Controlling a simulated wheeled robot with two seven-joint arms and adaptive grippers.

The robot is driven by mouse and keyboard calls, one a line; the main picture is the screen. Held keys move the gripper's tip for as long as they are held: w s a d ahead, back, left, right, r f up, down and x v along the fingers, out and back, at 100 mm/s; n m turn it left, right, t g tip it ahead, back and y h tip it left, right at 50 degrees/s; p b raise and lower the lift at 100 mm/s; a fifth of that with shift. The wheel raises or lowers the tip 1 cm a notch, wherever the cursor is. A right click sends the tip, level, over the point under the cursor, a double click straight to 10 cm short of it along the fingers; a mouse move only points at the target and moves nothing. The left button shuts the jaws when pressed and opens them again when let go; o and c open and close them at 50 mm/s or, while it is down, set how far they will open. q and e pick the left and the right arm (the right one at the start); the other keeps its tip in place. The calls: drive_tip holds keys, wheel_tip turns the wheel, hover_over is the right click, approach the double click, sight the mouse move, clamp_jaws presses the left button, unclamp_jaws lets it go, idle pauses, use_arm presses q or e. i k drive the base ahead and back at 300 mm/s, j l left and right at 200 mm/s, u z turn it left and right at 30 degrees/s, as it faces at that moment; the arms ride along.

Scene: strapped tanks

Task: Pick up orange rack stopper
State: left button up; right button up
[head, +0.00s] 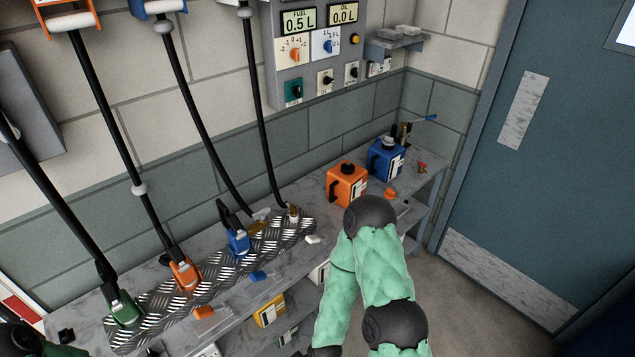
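A small orange block (203,312) lies on the front edge of the grey bench, in front of the metal tread plate. A second small orange piece (390,193) lies on the bench further right, in front of the tanks. I cannot tell from their shape which of them is the rack stopper. My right arm, in green padding, rises from the bottom and bends back down.
An orange tank (346,185) and a blue tank (385,158) stand on the bench at the right. Green (122,308), orange (184,272) and blue (238,242) nozzles with black hoses stand on the tread plate (155,312). A blue block (258,276) lies near the front edge.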

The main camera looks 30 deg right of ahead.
sight(390, 194)
drive_tip(key=l+u, duration=0.25)
drive_tip(key=l, duration=0.2)
drive_tip(key=l+u, duration=0.25)
drive_tip(key=l, duration=0.2)
drive_tip(key=l+u, duration=0.25)
drive_tip(key=l, duration=0.2)
drive_tip(key=k+l+u, duration=0.1)
drive_tip(key=l+u, duration=0.15)
drive_tip(key=l, duration=0.2)
drive_tip(key=k+l+u, duration=0.1)
drive_tip(key=l+u, duration=0.15)
drive_tip(key=l, duration=0.2)
drive_tip(key=k+l+u, duration=0.25)
drive_tip(key=l, duration=0.15)
drive_tip(key=i, duration=0.1)
